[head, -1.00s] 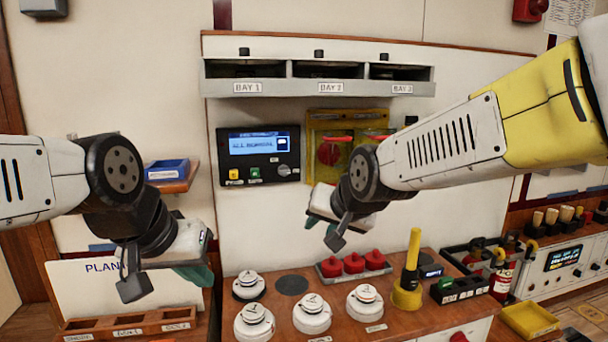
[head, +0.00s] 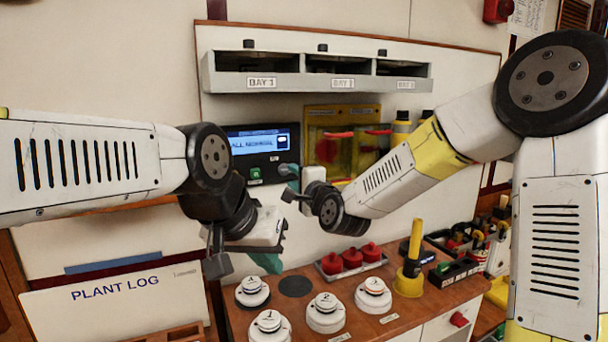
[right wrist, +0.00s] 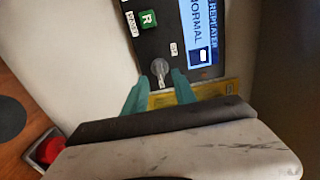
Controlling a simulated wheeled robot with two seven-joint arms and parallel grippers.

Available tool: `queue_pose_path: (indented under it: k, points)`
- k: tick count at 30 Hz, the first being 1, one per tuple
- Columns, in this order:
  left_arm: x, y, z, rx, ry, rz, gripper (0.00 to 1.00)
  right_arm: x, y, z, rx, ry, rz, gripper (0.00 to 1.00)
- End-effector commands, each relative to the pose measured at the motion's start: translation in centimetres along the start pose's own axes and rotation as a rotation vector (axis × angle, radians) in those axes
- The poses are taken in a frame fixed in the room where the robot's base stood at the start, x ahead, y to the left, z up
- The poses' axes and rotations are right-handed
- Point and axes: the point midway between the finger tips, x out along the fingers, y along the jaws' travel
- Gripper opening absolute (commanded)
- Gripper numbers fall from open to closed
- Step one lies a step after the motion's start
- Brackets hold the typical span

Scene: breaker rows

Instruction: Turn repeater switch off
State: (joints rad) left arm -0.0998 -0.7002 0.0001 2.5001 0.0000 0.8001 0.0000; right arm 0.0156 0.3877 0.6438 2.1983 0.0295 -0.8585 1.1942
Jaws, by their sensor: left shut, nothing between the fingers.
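The dark repeater panel (head: 252,141) is on the wall with a lit blue screen; it also shows in the right wrist view (right wrist: 178,28). Its grey key switch (right wrist: 159,67) is below the screen edge in the right wrist view; my right gripper hides it in the head view. My right gripper (head: 289,176) is at the panel's lower right corner. In the right wrist view its teal fingers (right wrist: 159,86) are apart, one on each side of the switch; contact cannot be told. My left gripper (head: 266,262) is shut and empty, below the panel.
A green button (right wrist: 148,18) is beside the switch. A yellow case with red handles (head: 341,110) is right of the panel. Below stand white round detectors (head: 325,313), red knobs (head: 351,257) and a yellow plunger-like tool (head: 411,275) on the wooden counter.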

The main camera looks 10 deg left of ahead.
Motion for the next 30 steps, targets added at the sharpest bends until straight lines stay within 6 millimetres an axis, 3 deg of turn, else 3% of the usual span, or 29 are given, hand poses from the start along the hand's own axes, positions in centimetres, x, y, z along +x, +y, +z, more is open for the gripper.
queue_pose_path:
  k: [7, 18, 23, 30]
  points:
    - [0.0, 0.0, 0.0, 0.000, 0.000, 0.000, 0.00, 3.3, 0.0, 0.0, -0.001, 0.000, 0.000, 0.33]
    - [0.0, 0.0, 0.0, 0.000, 0.000, 0.000, 0.00, 4.0, 0.0, 0.0, -0.003, 0.001, 0.002, 0.33]
    - [0.0, 0.0, 0.0, 0.000, 0.000, 0.000, 0.00, 4.0, 0.0, 0.0, -0.003, 0.001, 0.001, 0.01]
    - [0.0, 0.0, 0.0, 0.000, 0.000, 0.000, 0.00, 4.0, 0.0, 0.0, -0.004, 0.001, 0.002, 0.00]
